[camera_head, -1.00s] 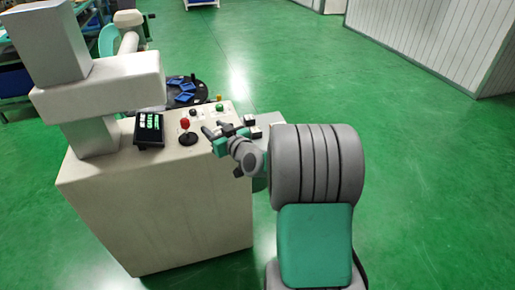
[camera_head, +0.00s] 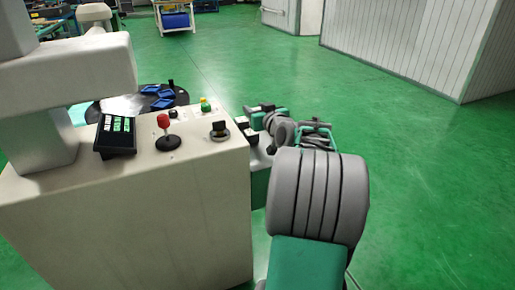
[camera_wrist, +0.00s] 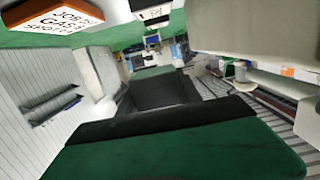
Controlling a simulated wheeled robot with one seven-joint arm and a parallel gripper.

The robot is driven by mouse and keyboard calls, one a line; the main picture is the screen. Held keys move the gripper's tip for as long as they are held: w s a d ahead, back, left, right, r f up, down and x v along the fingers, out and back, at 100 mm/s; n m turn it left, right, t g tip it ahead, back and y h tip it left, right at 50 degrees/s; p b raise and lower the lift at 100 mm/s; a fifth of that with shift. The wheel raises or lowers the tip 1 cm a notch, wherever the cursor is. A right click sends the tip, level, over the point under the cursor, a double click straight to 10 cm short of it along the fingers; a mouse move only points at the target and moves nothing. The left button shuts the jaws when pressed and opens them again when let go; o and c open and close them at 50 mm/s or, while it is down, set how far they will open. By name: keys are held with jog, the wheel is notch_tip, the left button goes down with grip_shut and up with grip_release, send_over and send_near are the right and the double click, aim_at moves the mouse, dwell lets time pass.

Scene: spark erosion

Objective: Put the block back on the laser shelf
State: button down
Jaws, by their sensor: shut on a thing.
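My gripper (camera_head: 260,112) is at the right side of the pale machine console, near the grey side shelf (camera_head: 262,153). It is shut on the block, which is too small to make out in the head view. In the wrist view, the green fingers with black pads of my gripper (camera_wrist: 157,96) fill the lower middle, and a dark piece (camera_wrist: 165,92) shows between them. I cannot tell whether this is the block or a finger pad. Small white-topped pieces (camera_head: 251,138) sit on the side shelf, just left of and below the gripper.
The pale console (camera_head: 130,215) carries a small black display (camera_head: 115,137), a red knob (camera_head: 163,121), a black knob (camera_head: 219,130) and a green button (camera_head: 206,107). Blue trays (camera_head: 160,103) lie on a round dark table behind. Green floor to the right is clear.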

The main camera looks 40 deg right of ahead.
jog(key=s+f, duration=0.1)
jog(key=s+a+f+b, duration=0.1)
jog(key=s+f, duration=0.1)
jog(key=s+a+f+b, duration=0.1)
jog(key=f, duration=0.1)
jog(key=shift+s+f, duration=0.15)
jog(key=shift+s, duration=0.15)
jog(key=shift+s+a+f+b, duration=0.1)
jog(key=shift+f+b, duration=0.1)
jog(key=shift+f, duration=0.45)
jog(key=shift+s+a+f+b, duration=0.1)
jog(key=shift+s+f+b, duration=0.1)
jog(key=shift+f, duration=0.45)
jog(key=shift+s+f+b, duration=0.1)
jog(key=shift+f+b, duration=0.1)
jog(key=shift+f, duration=0.45)
jog(key=shift+f, duration=0.1)
jog(key=c, duration=0.8)
grip_release()
